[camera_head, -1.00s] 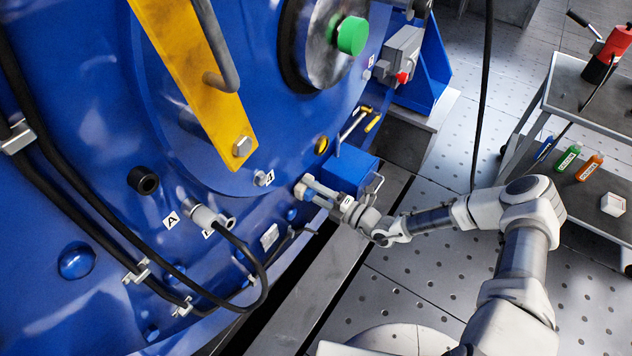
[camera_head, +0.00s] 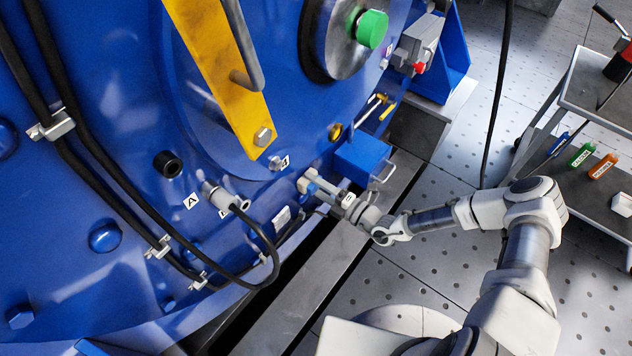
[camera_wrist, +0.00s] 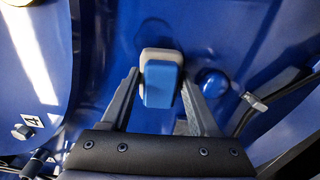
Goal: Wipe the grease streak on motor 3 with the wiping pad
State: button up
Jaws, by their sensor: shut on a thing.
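My gripper (camera_head: 308,184) is at the lower right side of a large blue motor housing (camera_head: 110,290), pointing at its surface. In the wrist view, my gripper (camera_wrist: 160,95) is shut on the wiping pad (camera_wrist: 160,85), a blue block with a pale beige edge. The pad is in front of the blue surface; I cannot tell whether it touches. A white label "4" (camera_head: 285,161) is on the housing near my gripper, and it also shows in the wrist view (camera_wrist: 32,121). I see no clear grease streak and no label "3".
A blue box with a handle (camera_head: 362,158) is close beside my gripper. A black cable (camera_head: 262,270) loops from a connector by label "A" (camera_head: 191,201). A yellow bar (camera_head: 222,75) crosses the housing. Perforated floor between is clear.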

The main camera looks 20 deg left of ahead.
aim_at(320, 161)
jog(key=shift+w+d+b, duration=0.4)
jog(key=shift+w+b, duration=0.1)
jog(key=shift+w, duration=0.5)
jog(key=shift+w+d+b, duration=0.4)
jog(key=shift+w+b, duration=0.1)
jog(key=shift+w, duration=0.45)
jog(key=shift+w+d+b, duration=0.4)
jog(key=shift+w+b, duration=0.1)
jog(key=shift+w, duration=0.5)
jog(key=shift+w+d+r, duration=0.1)
jog(key=shift+w+d, duration=0.05)
jog(key=shift+w, duration=0.35)
jog(key=shift+s+a+r+p, duration=0.1)
jog(key=shift+s+a+p, duration=0.25)
jog(key=shift+s+p, duration=0.4)
jog(key=shift+s+a+f+p, duration=0.1)
jog(key=shift+s+a+p, duration=0.3)
jog(key=shift+s, duration=0.6)
jog(key=shift+s+a+r+p, duration=0.1)
jog(key=shift+s+a+p, duration=0.2)
jog(key=shift+s+p, duration=0.45)
jog(key=shift+s+a, duration=0.3)
jog(key=shift+s, duration=0.65)
jog(key=shift+p+v, duration=0.7)
jog(key=shift+v, duration=2.35)
jog(key=shift+d, duration=0.1)
